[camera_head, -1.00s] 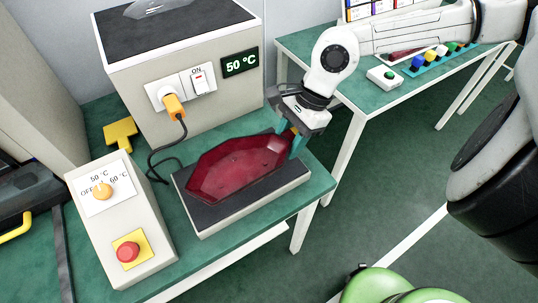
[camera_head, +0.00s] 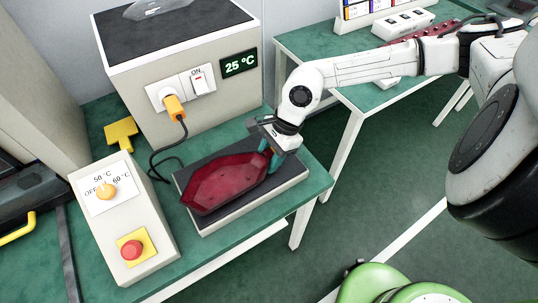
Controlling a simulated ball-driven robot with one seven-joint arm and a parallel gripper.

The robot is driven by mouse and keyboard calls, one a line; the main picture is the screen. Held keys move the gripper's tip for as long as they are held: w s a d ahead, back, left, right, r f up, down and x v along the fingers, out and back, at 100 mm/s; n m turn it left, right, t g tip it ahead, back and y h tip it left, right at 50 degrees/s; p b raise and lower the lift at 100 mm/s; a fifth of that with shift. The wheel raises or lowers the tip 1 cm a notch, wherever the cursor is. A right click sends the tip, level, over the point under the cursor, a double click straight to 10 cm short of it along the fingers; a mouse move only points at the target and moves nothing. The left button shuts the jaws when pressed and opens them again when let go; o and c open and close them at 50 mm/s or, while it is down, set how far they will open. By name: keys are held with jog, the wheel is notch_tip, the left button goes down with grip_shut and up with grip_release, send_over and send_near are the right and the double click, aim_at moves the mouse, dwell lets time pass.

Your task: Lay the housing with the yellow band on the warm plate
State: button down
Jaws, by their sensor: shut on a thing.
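The housing (camera_head: 225,183) is a dark red, see-through, long faceted shell. It is over the dark top of the warm plate (camera_head: 285,172), with its left end reaching the plate's front left edge. I cannot tell whether it rests flat or is held slightly above. My gripper (camera_head: 270,158) has teal fingertips and is shut on the housing's right end. The yellow band does not show clearly; the gripper may hide it.
A grey unit (camera_head: 200,120) behind the plate has an orange plug, a switch marked ON and a display (camera_head: 240,64) reading 25 °C. A control box (camera_head: 125,220) with a knob and red button (camera_head: 131,249) stands left. A second table (camera_head: 385,100) stands behind right.

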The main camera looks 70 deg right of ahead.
jog(key=shift+f, duration=0.1)
jog(key=c, duration=0.6)
grip_release()
jog(key=shift+c, duration=0.2)
jog(key=shift+r, duration=0.25)
jog(key=shift+s+d+r, duration=0.1)
jog(key=shift+d+r, duration=0.1)
jog(key=shift+r, duration=0.1)
jog(key=b+v, duration=0.1)
jog(key=v, duration=1)
